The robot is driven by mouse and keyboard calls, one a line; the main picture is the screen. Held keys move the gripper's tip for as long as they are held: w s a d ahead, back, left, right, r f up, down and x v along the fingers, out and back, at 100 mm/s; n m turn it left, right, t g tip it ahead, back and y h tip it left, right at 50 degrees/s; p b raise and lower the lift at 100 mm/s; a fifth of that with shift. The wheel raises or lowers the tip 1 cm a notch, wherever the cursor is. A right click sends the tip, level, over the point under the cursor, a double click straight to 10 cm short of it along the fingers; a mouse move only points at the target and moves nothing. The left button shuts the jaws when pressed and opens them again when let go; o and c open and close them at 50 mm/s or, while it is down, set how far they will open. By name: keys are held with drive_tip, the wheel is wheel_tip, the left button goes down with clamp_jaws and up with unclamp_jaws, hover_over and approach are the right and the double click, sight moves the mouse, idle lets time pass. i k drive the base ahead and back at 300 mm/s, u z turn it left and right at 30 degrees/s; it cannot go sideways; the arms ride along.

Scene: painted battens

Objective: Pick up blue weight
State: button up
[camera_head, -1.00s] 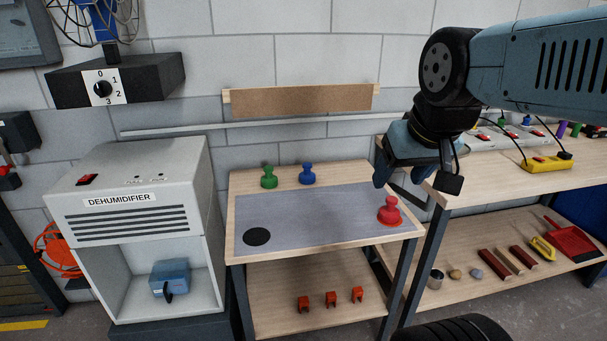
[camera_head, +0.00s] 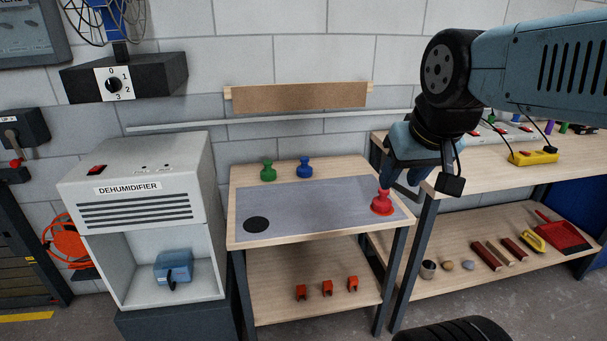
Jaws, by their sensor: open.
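The blue weight (camera_head: 305,168) stands upright at the back of the small wooden table (camera_head: 236,200), just behind the grey mat (camera_head: 310,208). A green weight (camera_head: 268,171) stands to its left. A red weight (camera_head: 382,203) stands on the right end of the mat. My gripper (camera_head: 398,182) is open and empty, pointing down near the red weight and in front of the wall in the picture. It is well to the right of the blue weight. I cannot tell whether a finger touches the red weight.
A black disc (camera_head: 256,225) lies on the left of the mat. A dehumidifier (camera_head: 140,190) stands to the left. A workbench (camera_head: 480,168) with tools is at the right. A brown board (camera_head: 298,97) is on the wall behind. The mat's middle is clear.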

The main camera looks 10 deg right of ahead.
sight(305, 171)
drive_tip(key=k, duration=1)
drive_tip(key=u, duration=0.7)
drive_tip(key=i, duration=1.6)
drive_tip(key=z, duration=0.4)
drive_tip(key=i, duration=0.6)
drive_tip(key=z, duration=0.5)
drive_tip(key=k, duration=0.8)
drive_tip(key=z, duration=0.15)
drive_tip(key=i, duration=0.45)
